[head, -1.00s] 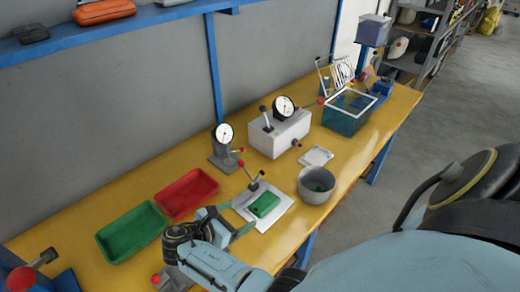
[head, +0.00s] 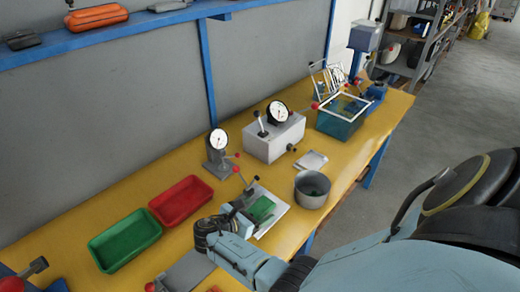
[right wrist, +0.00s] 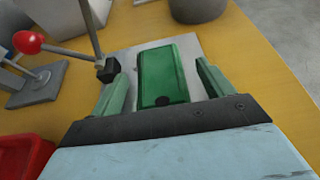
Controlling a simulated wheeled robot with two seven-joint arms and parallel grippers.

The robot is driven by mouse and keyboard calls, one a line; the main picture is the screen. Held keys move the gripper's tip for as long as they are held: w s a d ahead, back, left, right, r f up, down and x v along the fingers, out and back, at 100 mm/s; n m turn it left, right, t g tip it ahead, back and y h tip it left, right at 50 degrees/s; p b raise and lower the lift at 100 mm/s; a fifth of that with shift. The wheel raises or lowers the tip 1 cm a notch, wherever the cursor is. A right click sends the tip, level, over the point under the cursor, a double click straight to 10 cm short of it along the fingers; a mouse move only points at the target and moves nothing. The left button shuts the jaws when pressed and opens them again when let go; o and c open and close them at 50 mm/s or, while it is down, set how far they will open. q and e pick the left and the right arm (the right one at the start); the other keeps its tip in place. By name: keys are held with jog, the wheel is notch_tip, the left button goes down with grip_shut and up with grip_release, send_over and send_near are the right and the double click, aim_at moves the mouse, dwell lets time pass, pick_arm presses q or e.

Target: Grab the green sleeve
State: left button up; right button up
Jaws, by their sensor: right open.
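The green sleeve (head: 262,208) lies on a white plate (head: 276,222) on the yellow bench. In the right wrist view the sleeve (right wrist: 162,72) is a green block with a dark round hole near its close end. My right gripper (head: 246,216) is open at the sleeve's near end. In the right wrist view its two pale green fingers (right wrist: 163,88) stand on either side of the sleeve, with gaps showing. The gripper partly hides the sleeve in the head view. My left gripper is out of view.
A red-knobbed clamp lever (head: 240,177) stands close beside the plate. A grey round pot (head: 312,190) is to the right. A red tray (head: 181,201) and a green tray (head: 125,240) lie left. A dial gauge (head: 217,150) stands behind.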

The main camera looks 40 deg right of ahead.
jog(key=c, duration=1.1)
jog(key=shift+r, duration=0.1)
